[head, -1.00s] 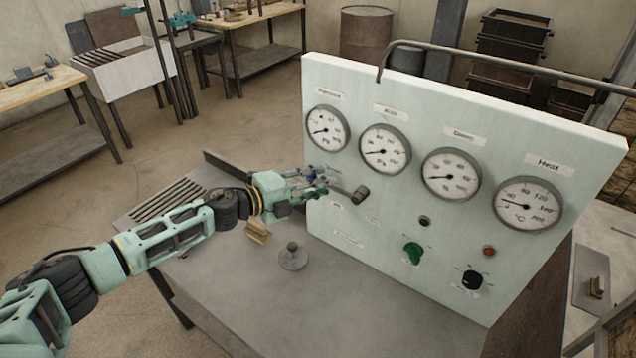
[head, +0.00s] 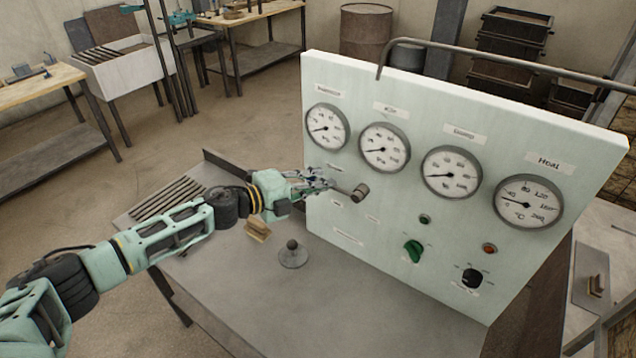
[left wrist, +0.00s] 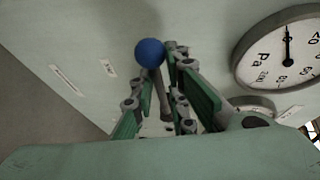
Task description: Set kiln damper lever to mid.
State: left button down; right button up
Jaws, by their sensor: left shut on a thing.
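The mint control panel (head: 420,120) stands on the grey bench. My left gripper (head: 317,183) is at the panel's left part, below the two left gauges, shut on the damper lever. In the left wrist view the lever's blue ball knob (left wrist: 149,52) shows just beyond the fingers, and its grey rod (left wrist: 161,98) runs between the green finger pads. In the head view the fingers mostly hide the lever. A dark cylinder (head: 361,192) on a short rod sticks out just right of the fingers. The lever's scale marks are not readable. My right gripper is not in view.
Round gauges (head: 384,148) line the panel above the gripper. A green knob (head: 413,250) and a black knob (head: 472,278) sit lower right. A wooden block (head: 257,230) and a grey knobbed weight (head: 293,255) stand on the bench below my arm. The bench front is clear.

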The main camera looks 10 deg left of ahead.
pick_arm(q)
jog(key=f+n+h+b, duration=0.1)
jog(key=f+n+b, duration=0.1)
jog(key=b, duration=0.1)
jog(key=d+f+n+t+b, duration=0.1)
jog(key=f+n+b, duration=0.1)
jog(key=b, duration=0.1)
jog(key=f+n+h+b, duration=0.1)
jog(key=f+n+b, duration=0.1)
jog(key=b, duration=0.1)
jog(key=shift+s+d+t+h+b, duration=0.3)
jog(key=shift+t, duration=0.1)
jog(key=shift+s+d+f+n+t+b, duration=0.15)
jog(key=shift+d+f+n+t+b, duration=0.2)
jog(key=shift+n+b, duration=0.5)
jog(key=shift+n, duration=0.25)
jog(key=shift+r, duration=0.1)
